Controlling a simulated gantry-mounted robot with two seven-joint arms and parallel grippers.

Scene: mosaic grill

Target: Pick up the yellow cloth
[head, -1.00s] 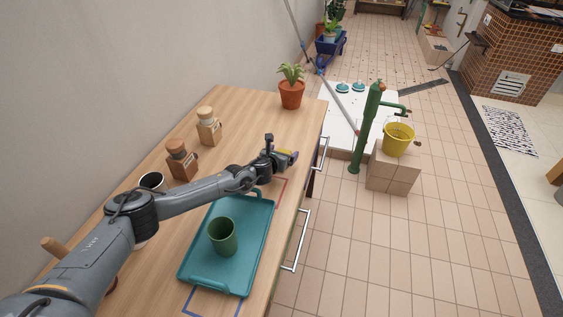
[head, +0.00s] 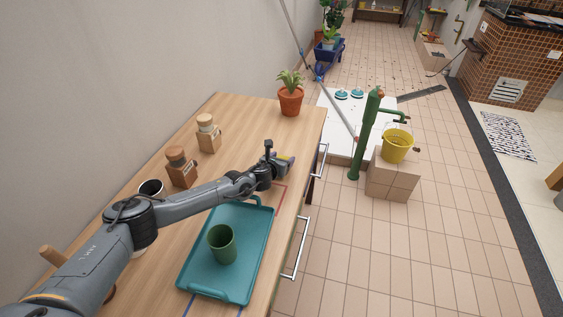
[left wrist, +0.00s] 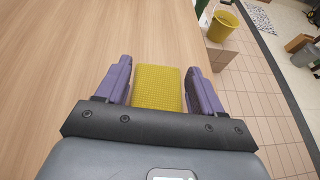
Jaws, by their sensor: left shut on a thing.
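The yellow cloth (left wrist: 158,88) is between the two purple fingers of my left gripper (left wrist: 159,84) in the left wrist view, over the wooden tabletop. In the head view my left gripper (head: 284,162) is near the right edge of the counter, beyond the teal tray, and a little yellow shows at its fingers. The left gripper is shut on the cloth. I cannot tell whether the cloth still touches the counter. My right gripper is not in view.
A teal tray (head: 262,235) with a green cup (head: 221,244) lies on the wooden counter (head: 250,125). Wooden-sided jars (head: 208,134) and (head: 181,168) stand at the left, and a potted plant (head: 291,100) at the far end. Drawer handles (head: 301,250) stick out at the right.

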